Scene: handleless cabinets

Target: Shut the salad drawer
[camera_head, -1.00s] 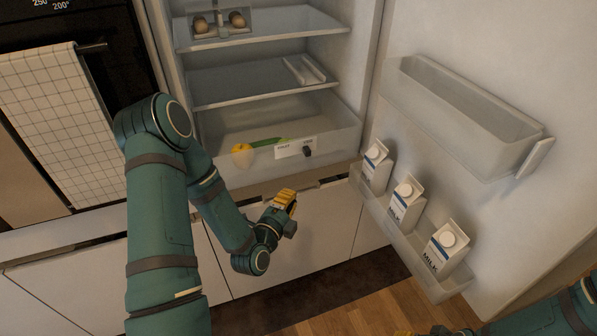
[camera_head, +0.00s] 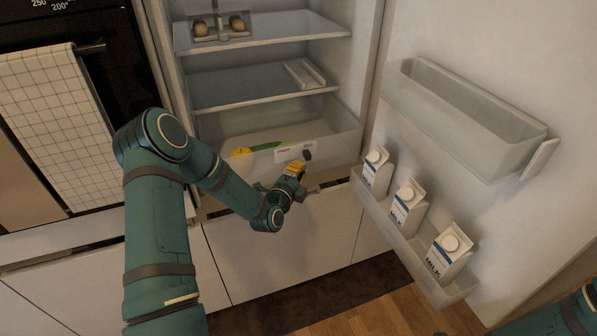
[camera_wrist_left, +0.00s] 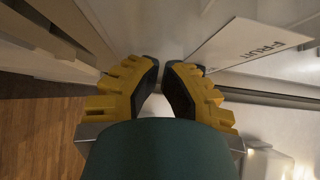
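The salad drawer (camera_head: 342,148) is a clear bin at the bottom of the open fridge, standing somewhat forward of the shelf above. Inside lie a yellow item (camera_head: 241,152) and a long green one. My left gripper (camera_head: 296,170) is in front of the drawer's front, just below the label. Its yellow fingers (camera_wrist_left: 161,66) come together at the tips with nothing seen between them. Contact with the drawer cannot be made out. My right gripper is out of view.
The fridge door (camera_head: 500,60) stands open at the right, with several milk cartons (camera_head: 408,202) in its lower rack (camera_head: 462,289). An empty rack (camera_head: 470,125) is above. Shelves (camera_head: 262,85) lie over the drawer. White cabinet fronts (camera_head: 285,250) are below. A towel (camera_head: 50,125) hangs at left.

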